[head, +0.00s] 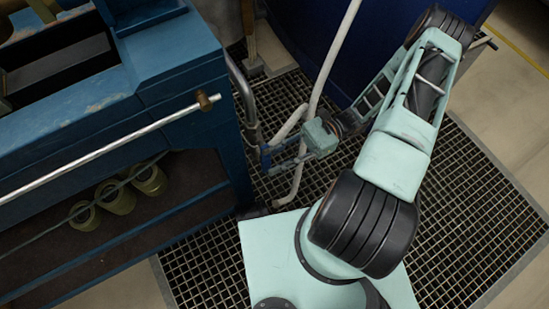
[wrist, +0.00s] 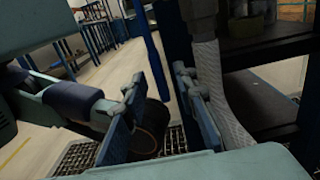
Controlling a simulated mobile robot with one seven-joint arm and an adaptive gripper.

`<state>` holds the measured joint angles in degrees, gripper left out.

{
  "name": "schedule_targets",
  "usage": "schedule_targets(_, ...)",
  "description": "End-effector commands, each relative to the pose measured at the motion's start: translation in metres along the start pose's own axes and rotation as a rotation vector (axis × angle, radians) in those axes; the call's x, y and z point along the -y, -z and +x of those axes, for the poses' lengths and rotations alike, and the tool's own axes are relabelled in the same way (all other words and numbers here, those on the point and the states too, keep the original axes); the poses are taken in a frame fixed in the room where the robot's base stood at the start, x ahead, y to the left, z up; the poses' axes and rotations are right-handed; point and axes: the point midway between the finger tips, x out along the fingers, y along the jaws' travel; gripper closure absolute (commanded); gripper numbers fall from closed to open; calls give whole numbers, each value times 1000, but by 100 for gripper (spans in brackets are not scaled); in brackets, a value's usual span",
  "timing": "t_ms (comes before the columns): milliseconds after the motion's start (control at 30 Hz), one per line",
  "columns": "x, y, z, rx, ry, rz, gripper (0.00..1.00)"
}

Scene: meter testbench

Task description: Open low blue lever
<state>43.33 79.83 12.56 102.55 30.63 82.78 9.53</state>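My gripper (head: 268,157) is low over the floor grating, beside the right leg of the blue bench. In the wrist view its two blue-padded fingers (wrist: 160,112) stand apart with a clear gap and nothing held between them. A slim bright blue upright bar (wrist: 145,48), which looks like the low blue lever, rises beyond the gap, near the left finger. It appears apart from both fingers, though its lower end is partly hidden behind them. I cannot make out the lever clearly in the head view, where my gripper and the bench crowd that spot.
The blue bench (head: 180,75) with a metal rail (head: 110,150) stands left. A grey bent pipe (head: 243,98) and a pale hose (head: 327,75) run near my gripper. A dark blue tank (head: 300,30) stands behind. Open grating (head: 470,220) lies right.

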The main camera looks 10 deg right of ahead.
Motion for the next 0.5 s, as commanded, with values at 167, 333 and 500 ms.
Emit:
schedule_targets(167,0,0,-1,-1,0,0,74)
schedule_targets(333,1,1,-15,-4,2,-2,74)
schedule_targets(500,0,1,-49,-4,2,-1,74)
